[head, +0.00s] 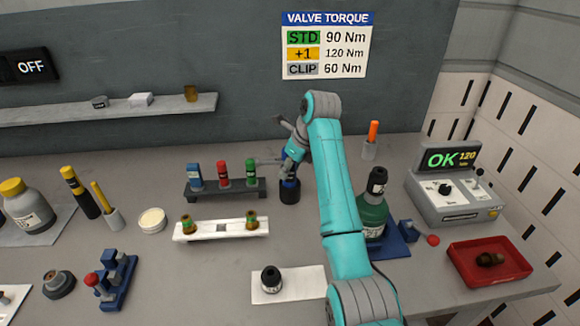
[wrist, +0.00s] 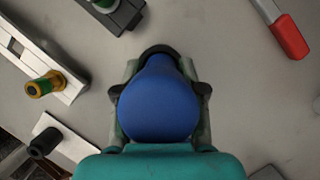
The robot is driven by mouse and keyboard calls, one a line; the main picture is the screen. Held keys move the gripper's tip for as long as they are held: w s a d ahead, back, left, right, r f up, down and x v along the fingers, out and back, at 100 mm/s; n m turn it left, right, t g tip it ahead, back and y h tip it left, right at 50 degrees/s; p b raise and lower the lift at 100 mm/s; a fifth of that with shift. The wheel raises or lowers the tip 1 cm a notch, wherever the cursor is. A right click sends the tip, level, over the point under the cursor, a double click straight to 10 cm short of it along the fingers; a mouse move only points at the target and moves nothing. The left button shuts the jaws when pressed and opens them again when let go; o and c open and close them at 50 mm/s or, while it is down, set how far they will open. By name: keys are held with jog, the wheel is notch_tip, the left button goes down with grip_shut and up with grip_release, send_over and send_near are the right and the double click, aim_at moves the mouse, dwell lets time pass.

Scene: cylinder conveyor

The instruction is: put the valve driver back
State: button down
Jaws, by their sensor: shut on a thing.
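The valve driver appears to be the tool with the rounded blue handle (wrist: 160,100), held between the gripper fingers in the wrist view. In the head view a blue part of it (head: 293,153) shows at my gripper (head: 288,160). My gripper is shut on it. Directly below in the head view stands a dark round holder with a blue band (head: 289,191). The driver's lower end is hidden, so I cannot tell whether it is inside the holder or just above it. A dark ring shows around the handle's far end in the wrist view.
A dark rack (head: 225,190) with blue, red and green pieces stands just left of the holder. A white rack (head: 220,229) is in front. An orange-handled tool (head: 373,132) in a cup and a green bottle (head: 372,215) are to the right. A red tray (head: 488,263) lies farther right.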

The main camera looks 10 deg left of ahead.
jog(key=shift+f, duration=0.15)
jog(key=c, duration=0.6)
grip_release()
jog(key=shift+f, duration=0.1)
jog(key=shift+r, duration=3.05)
